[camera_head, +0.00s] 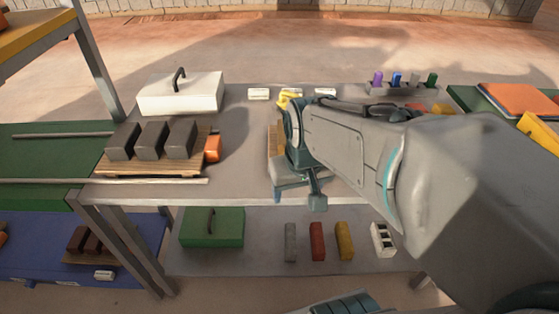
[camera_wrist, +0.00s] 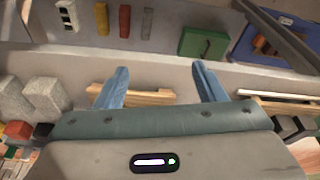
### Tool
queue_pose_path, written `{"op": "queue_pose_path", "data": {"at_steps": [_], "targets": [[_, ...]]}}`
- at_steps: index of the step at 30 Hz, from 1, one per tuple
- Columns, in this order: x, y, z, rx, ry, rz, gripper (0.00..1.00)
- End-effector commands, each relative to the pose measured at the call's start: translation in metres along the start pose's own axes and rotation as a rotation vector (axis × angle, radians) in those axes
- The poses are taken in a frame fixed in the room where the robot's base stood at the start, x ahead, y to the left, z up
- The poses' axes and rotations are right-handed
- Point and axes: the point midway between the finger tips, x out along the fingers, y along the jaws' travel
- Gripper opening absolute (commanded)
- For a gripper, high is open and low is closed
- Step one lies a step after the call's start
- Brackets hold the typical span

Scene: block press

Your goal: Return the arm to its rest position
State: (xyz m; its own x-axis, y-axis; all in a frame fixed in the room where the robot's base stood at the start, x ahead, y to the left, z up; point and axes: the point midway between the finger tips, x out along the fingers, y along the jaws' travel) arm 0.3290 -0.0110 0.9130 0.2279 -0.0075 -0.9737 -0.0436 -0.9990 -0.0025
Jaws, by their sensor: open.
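My gripper (camera_head: 300,190) is over the middle of the grey table (camera_head: 240,165), with my arm reaching in from the right. In the wrist view my gripper (camera_wrist: 160,84) has its two blue fingers spread wide with nothing between them. A wooden slatted board (camera_head: 273,140) lies on the table behind my gripper and is partly hidden by it; the board also shows beyond the fingers in the wrist view (camera_wrist: 150,97). I cannot tell the height of the fingers above it.
A left pallet (camera_head: 150,172) carries dark blocks beside an orange block (camera_head: 212,148). A white lidded box (camera_head: 180,95) stands behind. Coloured pegs (camera_head: 396,80) stand at the back right. The lower shelf (camera_head: 265,255) holds a green box (camera_head: 212,228) and several bars. Table space left of my gripper is clear.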

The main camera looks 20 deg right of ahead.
Motion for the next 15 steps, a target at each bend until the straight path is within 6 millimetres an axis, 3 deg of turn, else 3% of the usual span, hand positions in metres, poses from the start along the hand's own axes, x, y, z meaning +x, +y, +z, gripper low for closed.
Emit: {"op": "queue_pose_path", "data": {"at_steps": [3, 6, 15], "targets": [[0.001, -0.009, 0.028, -0.035, -0.041, -0.014, 0.64], [0.002, -0.011, 0.036, -0.044, -0.056, -0.017, 0.64], [0.001, -0.011, 0.037, -0.043, -0.058, -0.017, 0.64]]}}
